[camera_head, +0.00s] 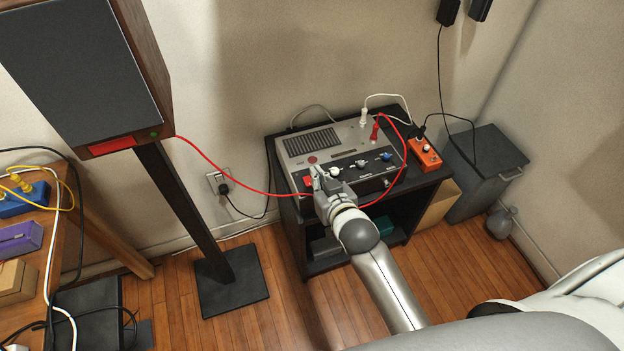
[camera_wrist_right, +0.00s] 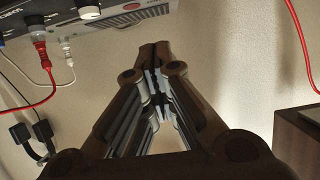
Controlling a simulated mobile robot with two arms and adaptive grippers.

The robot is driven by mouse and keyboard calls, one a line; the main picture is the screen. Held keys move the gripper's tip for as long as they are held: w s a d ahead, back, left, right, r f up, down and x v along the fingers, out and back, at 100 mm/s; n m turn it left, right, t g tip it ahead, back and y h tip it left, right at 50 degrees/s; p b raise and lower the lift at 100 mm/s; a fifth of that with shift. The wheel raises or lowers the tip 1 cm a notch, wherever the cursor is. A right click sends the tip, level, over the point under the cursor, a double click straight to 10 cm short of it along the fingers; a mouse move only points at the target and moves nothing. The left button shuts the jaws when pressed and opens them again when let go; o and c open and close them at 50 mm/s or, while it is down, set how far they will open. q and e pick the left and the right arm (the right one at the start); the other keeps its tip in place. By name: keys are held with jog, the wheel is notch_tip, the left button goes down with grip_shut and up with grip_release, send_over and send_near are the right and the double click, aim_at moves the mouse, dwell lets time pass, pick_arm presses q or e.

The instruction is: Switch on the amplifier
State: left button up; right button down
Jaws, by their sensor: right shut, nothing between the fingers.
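The amplifier (camera_head: 345,137) is a grey box with a dark grille, knobs and plugged cables on top of a black stand. A round red button (camera_head: 312,160) shows on its left part, and a small red part (camera_head: 308,181) shows at its front left, close beside my gripper. My right gripper (camera_head: 317,174) is shut and empty at the amplifier's front left; I cannot tell whether it touches it. In the right wrist view the shut fingers (camera_wrist_right: 156,52) point toward the amplifier's edge (camera_wrist_right: 130,17). My left gripper is not in view.
A red cable (camera_head: 235,182) runs from the speaker (camera_head: 85,65) to the amplifier. An orange box (camera_head: 424,153) sits right of it on the black stand (camera_head: 438,178). A grey bin (camera_head: 487,160) stands at right, a wooden table (camera_head: 70,225) at left.

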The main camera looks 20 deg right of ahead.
send_over(308, 181)
jog(key=s, duration=0.2)
jog(key=shift+s+d+f, duration=0.1)
jog(key=shift+s+f, duration=0.1)
jog(key=shift+f, duration=0.7)
notch_tip(308, 181, down, 3)
jog(key=shift+r, duration=0.2)
jog(key=shift+s+f, duration=0.2)
jog(key=shift+f, duration=0.55)
jog(key=shift+f, duration=0.1)
jog(key=shift+s+f, duration=0.25)
jog(key=shift+f, duration=0.15)
jog(key=shift+r, duration=0.15)
jog(key=shift+r+p, duration=0.7)
jog(key=shift+p, duration=0.05)
